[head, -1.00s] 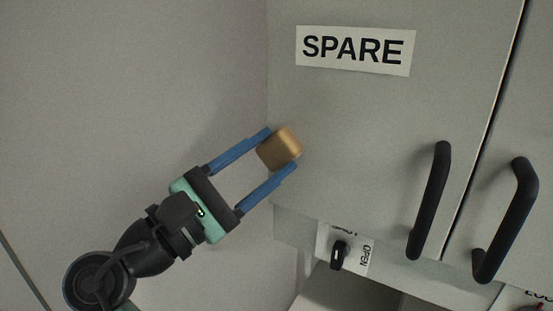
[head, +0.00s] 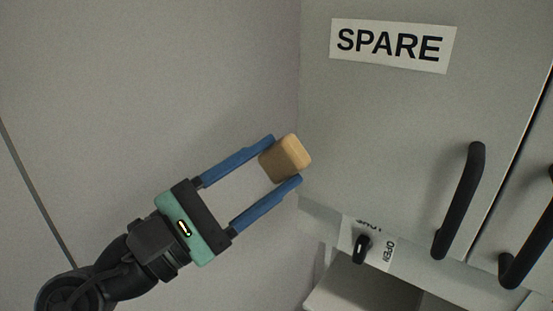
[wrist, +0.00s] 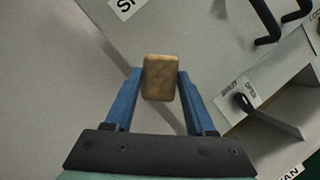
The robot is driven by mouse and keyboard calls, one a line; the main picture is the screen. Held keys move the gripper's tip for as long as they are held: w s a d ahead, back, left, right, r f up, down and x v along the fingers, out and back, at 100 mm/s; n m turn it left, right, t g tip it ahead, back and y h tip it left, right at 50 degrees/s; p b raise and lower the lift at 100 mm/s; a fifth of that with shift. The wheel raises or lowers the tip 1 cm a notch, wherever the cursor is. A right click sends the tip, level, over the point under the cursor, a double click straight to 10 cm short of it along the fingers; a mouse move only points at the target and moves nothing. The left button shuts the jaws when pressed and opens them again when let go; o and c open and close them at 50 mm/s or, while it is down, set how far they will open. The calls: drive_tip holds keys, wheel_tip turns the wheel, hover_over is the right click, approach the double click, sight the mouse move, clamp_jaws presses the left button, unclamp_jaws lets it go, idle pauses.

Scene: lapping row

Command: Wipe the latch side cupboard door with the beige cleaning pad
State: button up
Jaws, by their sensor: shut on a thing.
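My gripper (head: 284,160) is shut on the beige cleaning pad (head: 290,155), a small rounded block held between the tips of its blue fingers. The pad also shows in the wrist view (wrist: 160,78). The grey cupboard door (head: 400,130) with the SPARE label stands to the right, with a black knob below it. In the head view the pad overlaps this door's left edge, near its lower corner. I cannot tell whether pad and door touch.
A black bar handle (head: 459,200) stands out from the door's right side, with a second handle (head: 528,235) beyond the gap. The black knob (head: 361,248) sits on a panel marked OPEN. An open recess lies below. A plain wall fills the left.

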drive_tip(key=shift+a, duration=0.1)
drive_tip(key=shift+s+a, duration=0.4)
drive_tip(key=shift+s, duration=0.25)
drive_tip(key=shift+s+a, duration=0.35)
drive_tip(key=shift+s, duration=0.25)
